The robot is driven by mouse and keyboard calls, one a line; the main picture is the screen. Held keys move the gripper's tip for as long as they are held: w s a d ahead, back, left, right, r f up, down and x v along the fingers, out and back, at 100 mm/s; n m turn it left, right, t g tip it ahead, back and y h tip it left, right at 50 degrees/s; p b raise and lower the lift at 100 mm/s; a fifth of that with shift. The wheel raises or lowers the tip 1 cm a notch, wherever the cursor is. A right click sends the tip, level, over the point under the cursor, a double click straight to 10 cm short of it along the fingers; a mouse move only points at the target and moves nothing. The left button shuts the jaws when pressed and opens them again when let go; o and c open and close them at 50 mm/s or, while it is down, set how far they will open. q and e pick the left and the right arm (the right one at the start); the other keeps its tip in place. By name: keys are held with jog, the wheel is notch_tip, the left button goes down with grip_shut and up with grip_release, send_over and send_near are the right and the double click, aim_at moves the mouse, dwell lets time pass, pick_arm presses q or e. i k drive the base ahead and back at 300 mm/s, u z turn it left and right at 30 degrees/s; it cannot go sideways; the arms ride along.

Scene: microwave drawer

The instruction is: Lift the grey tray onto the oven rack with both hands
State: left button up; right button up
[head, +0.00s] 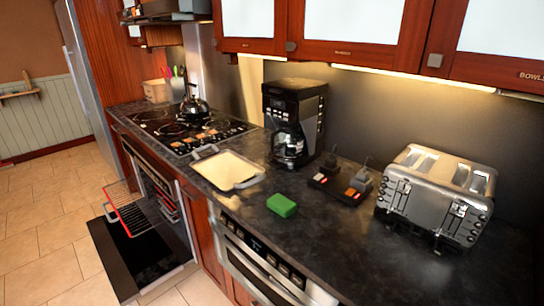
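The grey tray (206,176) lies flat on the dark counter, between the cooktop and the coffee maker. It has a handle at each end and a pale cream inside. The oven (158,196) is below the cooktop at the left, with its black door (130,250) folded down. The oven rack (129,206) is a wire rack with a red front edge, pulled out above the open door. Neither of my grippers shows in the head view.
A green sponge (282,205) lies on the counter right of the tray. A kettle (195,105) sits on the cooktop (160,133). Tiled floor (45,240) is clear.

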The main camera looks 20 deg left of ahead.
aim_at(134, 201)
jog(key=u, duration=2.9)
jog(key=i, duration=3.1)
jog(key=z, duration=3.7)
